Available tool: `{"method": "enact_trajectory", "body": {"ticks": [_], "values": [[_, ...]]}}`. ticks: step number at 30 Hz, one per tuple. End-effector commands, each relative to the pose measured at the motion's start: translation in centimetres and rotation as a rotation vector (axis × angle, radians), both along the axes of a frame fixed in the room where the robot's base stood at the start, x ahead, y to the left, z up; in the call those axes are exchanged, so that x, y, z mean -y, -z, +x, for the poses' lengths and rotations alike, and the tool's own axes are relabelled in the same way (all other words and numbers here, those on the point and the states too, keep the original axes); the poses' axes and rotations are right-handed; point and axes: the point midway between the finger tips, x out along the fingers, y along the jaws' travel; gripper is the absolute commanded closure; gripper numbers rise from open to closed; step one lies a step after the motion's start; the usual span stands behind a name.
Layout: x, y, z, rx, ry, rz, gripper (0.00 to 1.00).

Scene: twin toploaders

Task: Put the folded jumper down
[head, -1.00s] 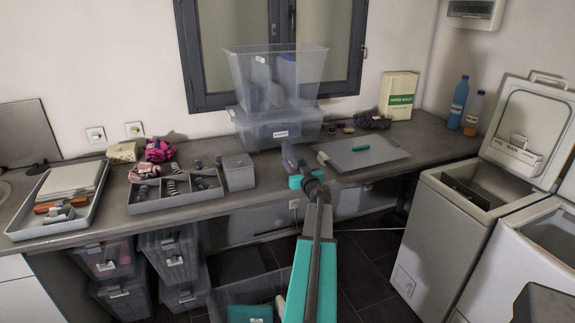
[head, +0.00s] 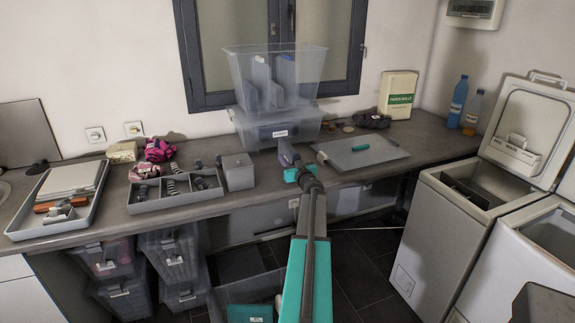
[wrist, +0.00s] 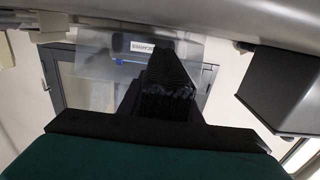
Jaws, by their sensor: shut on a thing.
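My gripper (head: 287,153) is at the end of my teal arm, low over the middle of the counter, in front of the clear tubs. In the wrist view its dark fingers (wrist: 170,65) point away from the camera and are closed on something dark. The held folded jumper cannot be told apart clearly from the black fingers; the arm end hides it in the head view. I cannot tell whether it touches the counter.
The grey counter (head: 345,190) holds stacked clear tubs (head: 245,75), a small grey bin (head: 238,172) left of my gripper, and a grey board (head: 385,150) with a teal item to the right. A compartment tray (head: 140,207) lies further left. Two toploaders (head: 440,235) stand open at right.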

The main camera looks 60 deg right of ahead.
Motion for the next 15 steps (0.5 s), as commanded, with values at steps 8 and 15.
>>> {"method": "enact_trajectory", "body": {"ticks": [8, 15], "values": [[1.2, 0.4, 1.4, 0.001, -0.001, 0.002, 1.00], [1.0, 2.7, 1.4, 0.000, -0.001, 0.001, 1.00]]}}
